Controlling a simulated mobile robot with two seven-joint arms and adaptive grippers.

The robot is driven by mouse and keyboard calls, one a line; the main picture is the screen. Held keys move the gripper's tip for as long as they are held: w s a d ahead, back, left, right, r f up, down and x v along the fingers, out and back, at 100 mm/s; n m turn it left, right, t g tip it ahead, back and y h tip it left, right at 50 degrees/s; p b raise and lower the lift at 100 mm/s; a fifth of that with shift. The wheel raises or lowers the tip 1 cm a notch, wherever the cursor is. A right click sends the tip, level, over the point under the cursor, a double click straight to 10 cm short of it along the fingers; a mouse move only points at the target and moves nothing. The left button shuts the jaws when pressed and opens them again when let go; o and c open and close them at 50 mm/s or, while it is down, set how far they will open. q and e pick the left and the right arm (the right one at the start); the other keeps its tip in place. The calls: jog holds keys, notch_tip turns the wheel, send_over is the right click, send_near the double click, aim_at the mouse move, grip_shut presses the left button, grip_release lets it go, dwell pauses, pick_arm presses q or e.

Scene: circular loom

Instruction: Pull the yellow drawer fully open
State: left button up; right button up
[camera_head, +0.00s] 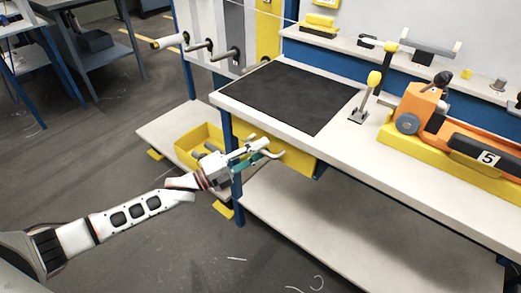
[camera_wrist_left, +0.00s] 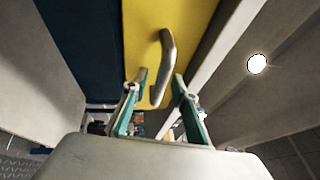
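The yellow drawer (camera_head: 297,160) sits under the workbench top, its front close to the bench edge; I see no gap that shows it pulled out. Its curved metal handle (camera_wrist_left: 168,55) stands out from the yellow front in the left wrist view. My left gripper (camera_head: 262,150) is at the drawer front in the head view, by the handle. In the left wrist view its teal fingers (camera_wrist_left: 158,108) are apart, with the handle's lower part between them. I see no clear finger contact with the handle. My right gripper is not in view.
The workbench top (camera_head: 345,135) carries a black mat (camera_head: 285,95) and an orange tool on a yellow base (camera_head: 450,155). A blue leg (camera_head: 237,190) stands beside my left gripper. A yellow bin (camera_head: 190,146) is behind it. A lower shelf (camera_head: 370,230) lies below.

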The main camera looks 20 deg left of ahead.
pick_arm(q)
grip_shut()
jog(key=shift+s, duration=0.1)
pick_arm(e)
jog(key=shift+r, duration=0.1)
pick_arm(q)
jog(key=shift+s, duration=0.3)
jog(key=s+a+p, duration=0.3)
jog(key=s+a, duration=0.1)
jog(key=s, duration=0.8)
jog(key=s+a+p, duration=0.3)
jog(key=s+a, duration=0.2)
jog(key=s, duration=0.7)
jog(key=shift+s+p, duration=0.4)
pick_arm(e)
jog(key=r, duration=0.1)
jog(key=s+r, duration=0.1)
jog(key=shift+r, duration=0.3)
pick_arm(q)
jog(key=shift+f, duration=0.1)
